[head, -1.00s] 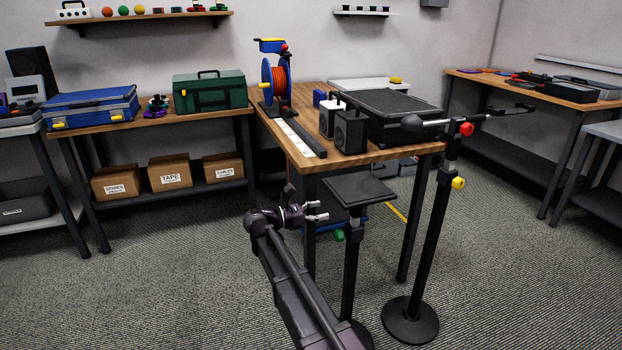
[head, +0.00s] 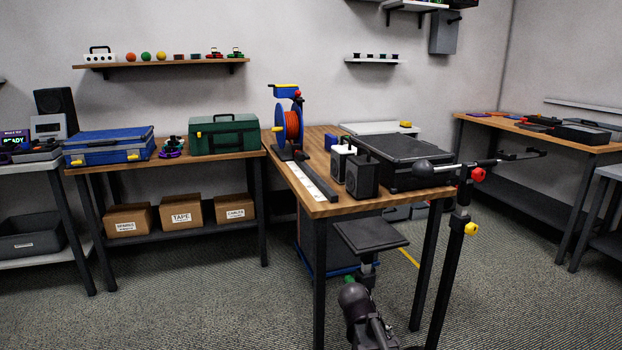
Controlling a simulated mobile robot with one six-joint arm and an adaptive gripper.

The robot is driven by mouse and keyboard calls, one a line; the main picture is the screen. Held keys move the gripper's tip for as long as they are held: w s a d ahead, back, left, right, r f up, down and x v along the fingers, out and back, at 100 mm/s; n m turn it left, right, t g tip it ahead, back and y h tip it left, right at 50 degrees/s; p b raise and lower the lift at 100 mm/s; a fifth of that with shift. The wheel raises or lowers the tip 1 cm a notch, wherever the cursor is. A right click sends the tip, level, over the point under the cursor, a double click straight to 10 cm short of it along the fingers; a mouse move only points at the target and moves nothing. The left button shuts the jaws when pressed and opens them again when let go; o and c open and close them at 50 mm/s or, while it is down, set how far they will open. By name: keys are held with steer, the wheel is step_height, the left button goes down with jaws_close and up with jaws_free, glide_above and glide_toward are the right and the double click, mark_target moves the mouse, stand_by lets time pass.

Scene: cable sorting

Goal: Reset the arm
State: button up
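Part of my own arm (head: 360,312) shows at the bottom of the head view, right of centre, as a dark rounded joint and link. It is low, in front of the small black stand platform (head: 371,237). My gripper's fingers do not show, so whether they are open or shut is hidden.
A black microphone stand (head: 446,262) is close at right. Carpet (head: 190,290) at the left front is clear.

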steer(key=s+a+f+m+y, duration=0.2)
steer(key=s+m+y, duration=0.3)
steer(key=s+m, duration=0.25)
step_height(320, 180, up, 35)
steer(key=p, duration=3.4)
steer(key=shift+s+d+f+n+p, duration=0.15)
steer(key=shift+f+n+p, duration=0.05)
steer(key=shift+n+p, duration=0.2)
stand_by(0.4)
